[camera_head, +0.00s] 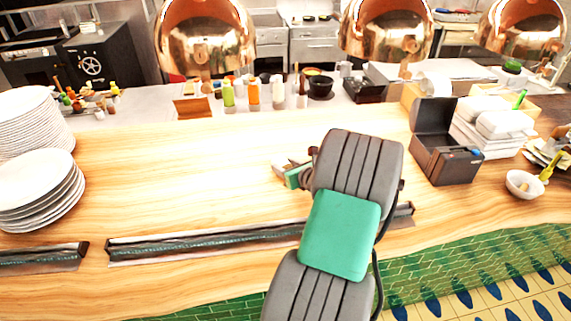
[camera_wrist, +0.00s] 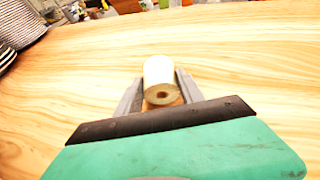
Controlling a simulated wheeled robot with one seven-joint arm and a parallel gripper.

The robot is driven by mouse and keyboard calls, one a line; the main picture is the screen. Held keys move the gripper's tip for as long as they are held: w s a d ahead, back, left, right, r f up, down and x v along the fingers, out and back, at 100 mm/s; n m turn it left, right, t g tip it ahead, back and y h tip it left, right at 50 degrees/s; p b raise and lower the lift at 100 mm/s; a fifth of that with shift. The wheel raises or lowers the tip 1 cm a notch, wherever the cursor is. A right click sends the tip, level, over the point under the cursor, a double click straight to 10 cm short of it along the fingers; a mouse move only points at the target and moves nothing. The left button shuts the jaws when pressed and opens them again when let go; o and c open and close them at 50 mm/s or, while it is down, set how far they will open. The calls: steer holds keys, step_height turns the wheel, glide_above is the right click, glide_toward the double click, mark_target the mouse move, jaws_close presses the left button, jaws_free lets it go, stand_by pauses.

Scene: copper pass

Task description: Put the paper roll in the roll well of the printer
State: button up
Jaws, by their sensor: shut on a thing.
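The paper roll (camera_wrist: 160,80) is white with a brown hollow core, and shows in the wrist view between my fingers. My gripper (camera_wrist: 158,88) is shut on it, one finger on each side. In the head view my gripper (camera_head: 283,170) is over the wooden counter, mostly hidden by my arm, and the roll is not clearly seen there. The printer (camera_head: 445,160) looks like the dark box with its lid raised, at the right of the counter. The inside of its well is hard to make out.
White plates stand in stacks (camera_head: 40,190) at the left. White stacked items (camera_head: 495,125) and a small white bowl (camera_head: 524,184) are beside the printer. Copper lamps (camera_head: 203,40) hang above the back. The counter (camera_head: 180,165) between the plates and my arm is clear.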

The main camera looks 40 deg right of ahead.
steer(key=shift+a, duration=0.1)
steer(key=o, duration=1)
steer(key=shift+f, duration=0.1)
steer(key=o, duration=0.4)
steer(key=shift+o, duration=0.2)
